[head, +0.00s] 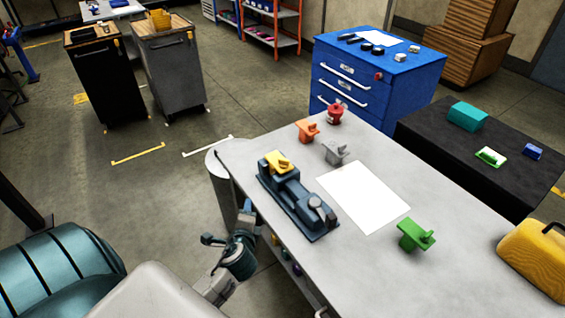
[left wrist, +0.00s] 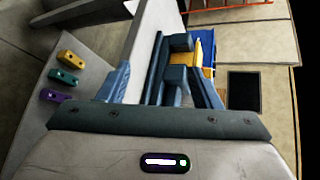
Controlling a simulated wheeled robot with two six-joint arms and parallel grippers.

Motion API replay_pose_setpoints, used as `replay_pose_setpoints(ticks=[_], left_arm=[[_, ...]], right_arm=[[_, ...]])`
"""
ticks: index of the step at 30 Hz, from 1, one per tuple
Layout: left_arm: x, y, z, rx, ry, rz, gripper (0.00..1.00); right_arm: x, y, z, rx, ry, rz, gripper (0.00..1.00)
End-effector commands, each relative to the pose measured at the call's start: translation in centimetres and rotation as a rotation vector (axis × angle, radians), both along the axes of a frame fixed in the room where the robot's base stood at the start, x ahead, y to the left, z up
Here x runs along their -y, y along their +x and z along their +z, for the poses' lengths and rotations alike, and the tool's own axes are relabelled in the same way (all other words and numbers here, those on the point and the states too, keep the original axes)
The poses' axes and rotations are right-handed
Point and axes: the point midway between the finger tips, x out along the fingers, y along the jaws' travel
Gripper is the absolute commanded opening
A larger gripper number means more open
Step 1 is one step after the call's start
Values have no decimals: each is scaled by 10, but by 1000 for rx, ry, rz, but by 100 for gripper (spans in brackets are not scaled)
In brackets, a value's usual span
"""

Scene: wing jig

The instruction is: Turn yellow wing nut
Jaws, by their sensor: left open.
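The yellow wing nut (head: 278,162) sits on top of the far end of a dark blue jig (head: 322,215) on the light grey table. In the left wrist view a strip of yellow (left wrist: 198,52) shows beside the dark blue jig (left wrist: 180,43); I cannot make out its full shape. My left gripper (head: 229,223) is open and empty beside the table's left edge, apart from the jig and the wing nut. In the left wrist view its fingers (left wrist: 162,88) stand apart with the jig beyond them. My right gripper is not in view.
Orange (head: 306,131), grey (head: 335,153), red (head: 336,112) and green (head: 415,236) pieces stand on the table around a white sheet (head: 363,196). A yellow case (head: 535,258) is at right. Small coloured blocks (left wrist: 71,60) sit at the table's side. A blue cabinet (head: 345,88) stands behind.

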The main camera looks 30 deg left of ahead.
Motion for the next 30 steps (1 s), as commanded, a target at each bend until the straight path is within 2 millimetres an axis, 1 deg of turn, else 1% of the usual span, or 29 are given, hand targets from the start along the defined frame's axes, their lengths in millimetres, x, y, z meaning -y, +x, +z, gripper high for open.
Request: replay_pose_setpoints(ticks=[1,2,3,6,9,12,15,17,20,30], left_arm=[[-6,20,13,-14,172,-77,58],[-7,32,19,-28,288,-130,58],[-8,46,25,-53,443,-198,58],[-4,78,31,-127,797,-350,58],[2,99,29,-194,1060,-463,58],[7,110,25,-240,1219,-533,58],[8,117,23,-258,1286,-562,58],[8,121,23,-260,1296,-566,58],[5,133,24,-260,1297,-565,58],[-10,194,24,-258,1290,-562,58]], right_arm=[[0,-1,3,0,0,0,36],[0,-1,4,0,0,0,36],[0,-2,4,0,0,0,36],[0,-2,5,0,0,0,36],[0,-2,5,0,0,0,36],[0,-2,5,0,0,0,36],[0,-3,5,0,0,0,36],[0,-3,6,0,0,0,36],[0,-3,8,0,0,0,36],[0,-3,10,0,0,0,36]])
